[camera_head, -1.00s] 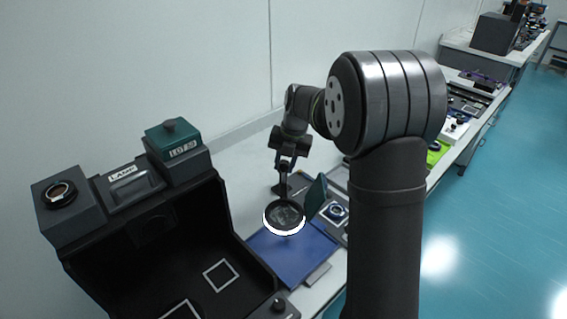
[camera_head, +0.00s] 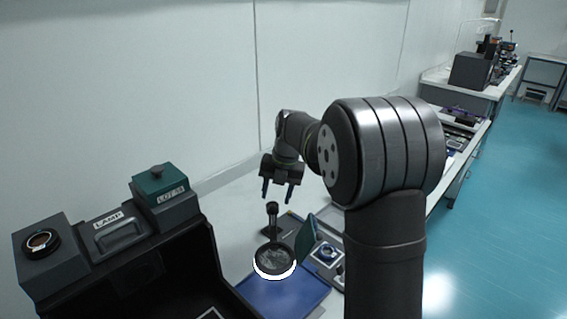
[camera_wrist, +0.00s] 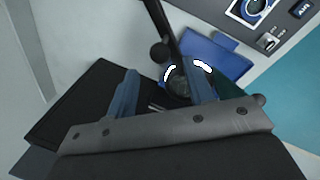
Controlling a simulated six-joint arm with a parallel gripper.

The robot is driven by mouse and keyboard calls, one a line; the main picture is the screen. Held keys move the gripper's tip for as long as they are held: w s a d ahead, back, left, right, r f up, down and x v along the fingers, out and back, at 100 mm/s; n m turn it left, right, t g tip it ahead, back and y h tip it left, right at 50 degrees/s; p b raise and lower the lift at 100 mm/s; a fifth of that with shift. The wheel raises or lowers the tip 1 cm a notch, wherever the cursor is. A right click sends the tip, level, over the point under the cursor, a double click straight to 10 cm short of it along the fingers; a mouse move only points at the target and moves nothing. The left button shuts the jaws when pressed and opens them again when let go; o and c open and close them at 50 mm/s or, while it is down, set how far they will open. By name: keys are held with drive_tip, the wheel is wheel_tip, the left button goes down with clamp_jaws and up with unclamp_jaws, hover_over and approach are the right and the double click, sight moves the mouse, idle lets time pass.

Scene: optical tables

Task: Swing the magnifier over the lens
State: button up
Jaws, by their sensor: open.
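The magnifier (camera_head: 275,259) is a round dark glass with a bright white lit rim, joined to a short black post (camera_head: 272,215). It appears over the far edge of a blue mat (camera_head: 285,299). My gripper (camera_head: 277,196) is open and empty just above the post, apart from it. In the wrist view the magnifier (camera_wrist: 178,83) is partly hidden behind my right finger, and a black rod with a ball shows between the fingers. A ringed round piece (camera_head: 327,251), perhaps the lens, sits in a grey tray to the right. I cannot tell what lies under the glass.
A green upright plate (camera_head: 306,238) stands right of the magnifier. The wall is close behind the bench.

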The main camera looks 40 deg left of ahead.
sight(297, 239)
wheel_tip(297, 239, up, 12)
drive_tip(key=w+d, duration=0.1)
drive_tip(key=d, duration=0.1)
drive_tip(key=shift+w+r, duration=0.2)
drive_tip(key=shift+r, duration=0.05)
